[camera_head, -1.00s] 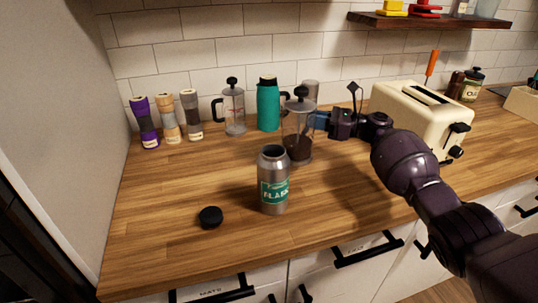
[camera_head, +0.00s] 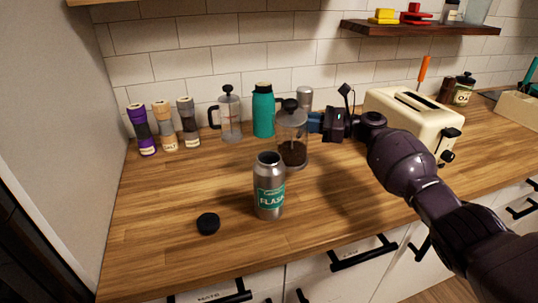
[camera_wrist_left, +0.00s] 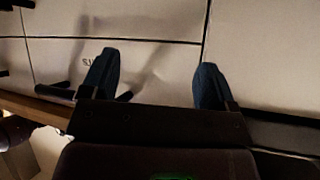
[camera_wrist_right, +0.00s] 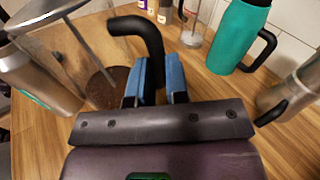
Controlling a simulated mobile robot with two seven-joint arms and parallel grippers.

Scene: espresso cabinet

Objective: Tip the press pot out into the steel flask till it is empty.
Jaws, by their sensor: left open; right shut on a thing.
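The press pot (camera_head: 292,124) is clear glass with a black lid knob and dark brown contents low inside. It is behind and slightly right of the steel flask, close to upright; whether its base touches the counter is unclear. My right gripper (camera_head: 316,123) is shut on its black handle (camera_wrist_right: 150,40), with the blue fingers (camera_wrist_right: 154,78) around it. The steel flask (camera_head: 268,172) stands upright and open on the counter, with a green label. It also shows at the left of the right wrist view (camera_wrist_right: 40,78). My left gripper (camera_wrist_left: 155,85) is open and empty, facing the cabinet fronts.
A black cap (camera_head: 208,223) lies left of the flask. A second press pot (camera_head: 230,118), a teal jug (camera_head: 263,112) and several grinders (camera_head: 165,128) stand along the wall. A cream toaster (camera_head: 415,118) is at right.

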